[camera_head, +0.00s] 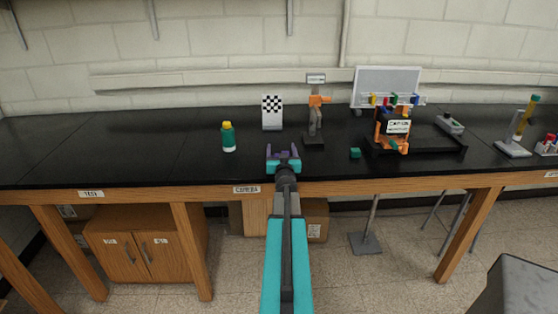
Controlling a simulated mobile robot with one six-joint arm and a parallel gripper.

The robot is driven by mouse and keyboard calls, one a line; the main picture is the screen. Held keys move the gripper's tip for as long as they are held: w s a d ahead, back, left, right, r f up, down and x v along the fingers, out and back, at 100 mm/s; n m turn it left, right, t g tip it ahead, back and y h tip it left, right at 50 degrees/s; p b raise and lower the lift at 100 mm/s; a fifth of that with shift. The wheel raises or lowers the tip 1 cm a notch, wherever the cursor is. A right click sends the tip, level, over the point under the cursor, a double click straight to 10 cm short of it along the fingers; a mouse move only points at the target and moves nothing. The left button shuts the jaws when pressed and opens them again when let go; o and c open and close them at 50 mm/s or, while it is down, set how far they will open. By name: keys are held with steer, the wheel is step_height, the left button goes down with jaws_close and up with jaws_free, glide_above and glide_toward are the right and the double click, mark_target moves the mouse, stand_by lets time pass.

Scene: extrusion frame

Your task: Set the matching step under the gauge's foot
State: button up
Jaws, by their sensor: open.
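My gripper (283,154), with purple fingers on a teal and dark wrist, is open and empty near the bench's front edge. A grey upright stand with an orange arm (315,122) stands just behind and right of it. A small green block (355,153) lies on the bench to the right, apart from my gripper. An orange frame (392,127) with a white label stands in a black tray (448,150) farther right. I cannot tell from this view which item is the gauge, where its foot is, or which piece is the matching step.
A green bottle with yellow cap (228,137) stands left of my gripper, a checkered board (272,112) behind. Coloured pieces sit on a rail (393,100) above the orange frame. A grey box (450,123) and tilted yellow-tube stand (520,130) are right. The left bench (110,150) is clear.

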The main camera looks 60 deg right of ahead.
stand_by(0.5)
steer(key=c, duration=1.3)
steer(key=shift+r, duration=0.1)
